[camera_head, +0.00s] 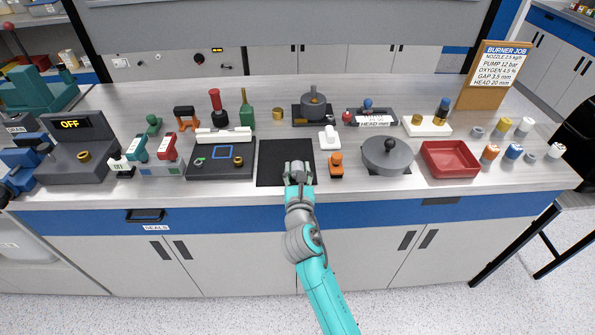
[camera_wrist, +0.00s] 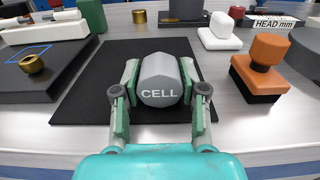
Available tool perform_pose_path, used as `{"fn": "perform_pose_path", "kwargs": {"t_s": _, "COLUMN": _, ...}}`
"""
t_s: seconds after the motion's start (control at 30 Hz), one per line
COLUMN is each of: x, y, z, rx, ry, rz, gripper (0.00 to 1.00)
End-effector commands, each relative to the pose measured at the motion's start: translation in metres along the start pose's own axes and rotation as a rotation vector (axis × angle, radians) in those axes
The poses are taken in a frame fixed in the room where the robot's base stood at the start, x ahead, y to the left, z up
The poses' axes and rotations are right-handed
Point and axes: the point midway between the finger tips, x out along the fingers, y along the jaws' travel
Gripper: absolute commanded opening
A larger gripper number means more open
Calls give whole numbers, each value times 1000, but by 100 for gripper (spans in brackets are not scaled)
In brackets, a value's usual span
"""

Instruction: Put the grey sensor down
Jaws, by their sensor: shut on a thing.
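The grey sensor (camera_wrist: 160,78) is a faceted grey block marked CELL. It sits between the two green-padded fingers of my gripper (camera_wrist: 159,92), which is shut on it from left and right. In the head view my gripper (camera_head: 298,178) is over the right part of the black mat (camera_head: 270,165) near the bench's front edge. The mat also shows in the wrist view (camera_wrist: 98,62), beneath and around the sensor. I cannot tell whether the sensor's underside touches the mat.
An orange-topped block (camera_head: 336,166) stands close right of the mat, with a white block (camera_head: 329,138) behind it. A dark panel with a blue square outline (camera_head: 240,162) lies close on the left. A round grey lid (camera_head: 388,155) and red tray (camera_head: 450,158) are farther right.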

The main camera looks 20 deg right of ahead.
Motion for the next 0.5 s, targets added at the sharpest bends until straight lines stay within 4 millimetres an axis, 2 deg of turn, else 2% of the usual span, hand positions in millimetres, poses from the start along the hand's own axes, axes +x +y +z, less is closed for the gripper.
{"fn": "perform_pose_path", "kwargs": {"t_s": 0.4, "x": 0, "y": 0, "z": -5, "rx": -1, "ry": -1, "rz": 0, "gripper": 0}}
{"fn": "perform_pose_path", "kwargs": {"t_s": 0.43, "x": 0, "y": 0, "z": -5, "rx": 0, "ry": -1, "rz": 0, "gripper": 44}}
{"fn": "perform_pose_path", "kwargs": {"t_s": 0.5, "x": 0, "y": 0, "z": -5, "rx": 0, "ry": -1, "rz": 0, "gripper": 62}}
